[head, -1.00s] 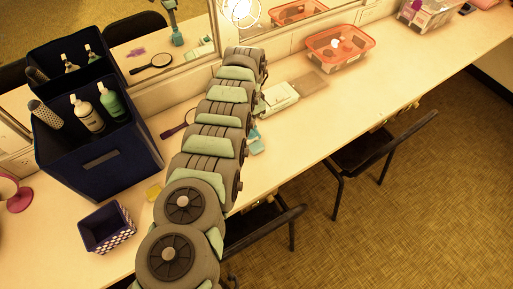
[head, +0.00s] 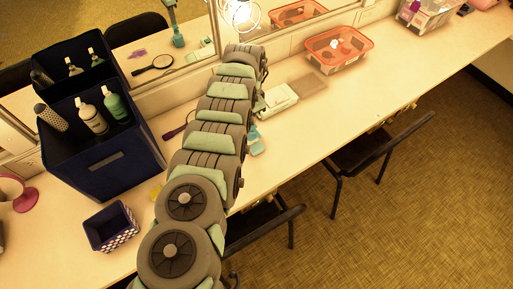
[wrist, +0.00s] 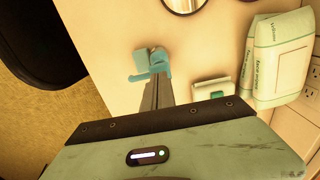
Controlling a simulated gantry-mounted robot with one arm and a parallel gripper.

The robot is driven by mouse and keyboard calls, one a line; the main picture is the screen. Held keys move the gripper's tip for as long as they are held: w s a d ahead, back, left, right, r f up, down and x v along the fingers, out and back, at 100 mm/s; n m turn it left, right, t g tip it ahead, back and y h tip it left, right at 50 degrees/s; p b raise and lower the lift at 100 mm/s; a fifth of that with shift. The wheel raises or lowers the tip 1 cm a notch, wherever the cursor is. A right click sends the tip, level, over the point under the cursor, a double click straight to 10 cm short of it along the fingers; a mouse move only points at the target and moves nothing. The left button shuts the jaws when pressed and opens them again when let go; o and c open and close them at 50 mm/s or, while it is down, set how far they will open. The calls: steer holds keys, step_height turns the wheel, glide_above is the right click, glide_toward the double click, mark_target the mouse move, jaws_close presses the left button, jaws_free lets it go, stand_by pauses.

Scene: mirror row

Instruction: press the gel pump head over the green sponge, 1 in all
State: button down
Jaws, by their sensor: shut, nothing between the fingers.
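In the wrist view my gripper (wrist: 154,82) is shut, its thin grey fingers pointing down at the counter. A teal piece that looks like the gel pump head (wrist: 158,62) shows right at the fingertips, with a short part sticking out to the left. I cannot tell whether the fingertips touch it. In the head view two teal pieces (head: 257,148) show just right of my arm, near the counter's front edge. My arm covers the area beside them. I cannot make out a green sponge for certain in either view.
A wipes pack (wrist: 280,60) and a small white item with teal on it (wrist: 212,92) stand nearby. A navy organiser (head: 110,165) with bottles, a small basket (head: 112,226), and an orange-rimmed box (head: 338,50) are on the counter. Chairs (head: 375,155) stand in front.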

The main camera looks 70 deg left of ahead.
stand_by(0.3)
step_height(320, 180, up, 6)
steer(key=p, duration=0.6)
stand_by(0.4)
